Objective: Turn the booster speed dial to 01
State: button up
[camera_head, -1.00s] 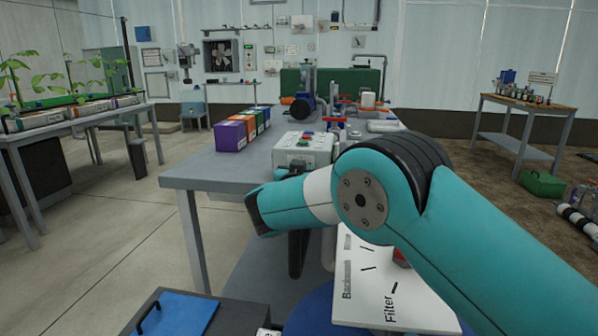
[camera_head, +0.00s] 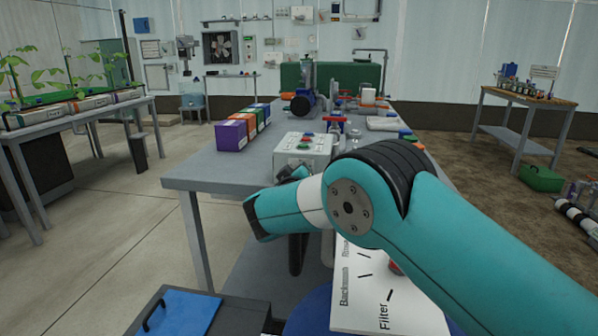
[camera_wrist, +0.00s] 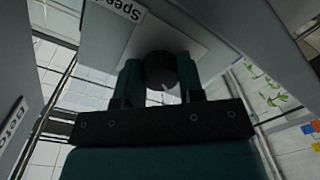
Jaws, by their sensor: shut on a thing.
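The booster speed dial (camera_wrist: 161,70) is a round dark knob on a grey panel face in the wrist view. A label reading "Spee" (camera_wrist: 122,10), cut off by the frame edge, sits near it. My gripper (camera_wrist: 160,78) has one finger on each side of the dial and is shut on it. The dial's pointer and the number it stands at cannot be read. In the head view a light grey control box (camera_head: 303,150) with coloured buttons stands at the near end of the bench; my arm hides my fingers and the dial there.
A grey bench (camera_head: 215,170) carries the box, with coloured cartons (camera_head: 238,130) to its left and a blue pump (camera_head: 302,104) behind. A white board (camera_head: 385,295) lettered "Filter" lies below my arm. Open floor is at left.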

jog(key=shift+a+r+n, duration=0.1)
jog(key=shift+r+n, duration=0.05)
jog(key=shift+n, duration=0.35)
jog(key=o, duration=0.9)
jog(key=s+a, duration=0.1)
jog(key=s, duration=0.4)
jog(key=s+a, duration=0.1)
jog(key=s, duration=0.5)
jog(key=s+a, duration=0.1)
jog(key=s, duration=0.5)
jog(key=shift+s+r, duration=0.1)
jog(key=shift+r, duration=0.15)
